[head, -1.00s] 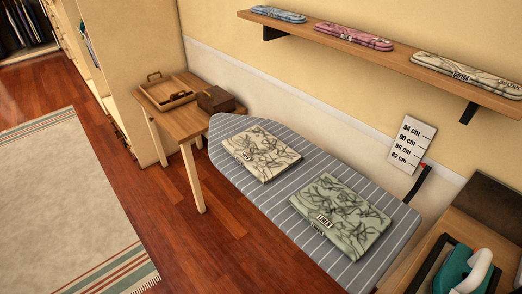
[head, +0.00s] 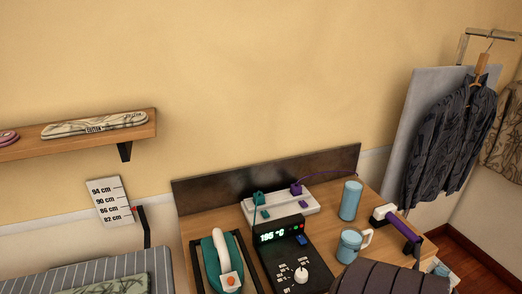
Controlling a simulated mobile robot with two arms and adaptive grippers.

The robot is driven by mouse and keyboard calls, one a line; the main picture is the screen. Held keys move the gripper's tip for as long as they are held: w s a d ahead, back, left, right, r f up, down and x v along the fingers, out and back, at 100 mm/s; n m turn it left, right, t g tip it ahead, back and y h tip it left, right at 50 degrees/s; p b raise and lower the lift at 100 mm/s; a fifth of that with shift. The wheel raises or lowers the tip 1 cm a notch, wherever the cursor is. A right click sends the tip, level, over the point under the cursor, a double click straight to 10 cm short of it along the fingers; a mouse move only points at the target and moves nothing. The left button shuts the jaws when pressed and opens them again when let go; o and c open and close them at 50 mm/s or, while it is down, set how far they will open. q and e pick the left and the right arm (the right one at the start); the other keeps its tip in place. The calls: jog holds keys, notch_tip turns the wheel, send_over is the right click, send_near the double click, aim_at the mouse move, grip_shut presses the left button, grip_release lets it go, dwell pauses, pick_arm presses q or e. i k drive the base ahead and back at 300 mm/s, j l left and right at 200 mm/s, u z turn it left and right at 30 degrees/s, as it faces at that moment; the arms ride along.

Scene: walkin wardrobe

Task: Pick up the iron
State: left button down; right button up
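The iron (head: 216,262) is teal with a white handle and an orange button. It sits in a dark frame-like rest on the left part of a wooden table (head: 377,185), in the lower middle of the head view. The lower edge of the picture cuts off its near end. Neither of my grippers is in this view.
A black control unit (head: 284,240) reading 195 °C stands right of the iron, with a white power strip (head: 280,205) behind it. Blue cups (head: 350,200) and a dark rounded item (head: 390,278) are further right. The striped ironing board (head: 60,277) is left. A wall shelf (head: 85,136) hangs above.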

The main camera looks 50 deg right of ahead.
aim_at(221, 256)
jog(key=z, duration=1.35)
jog(key=l+u, duration=0.25)
jog(key=l, duration=0.3)
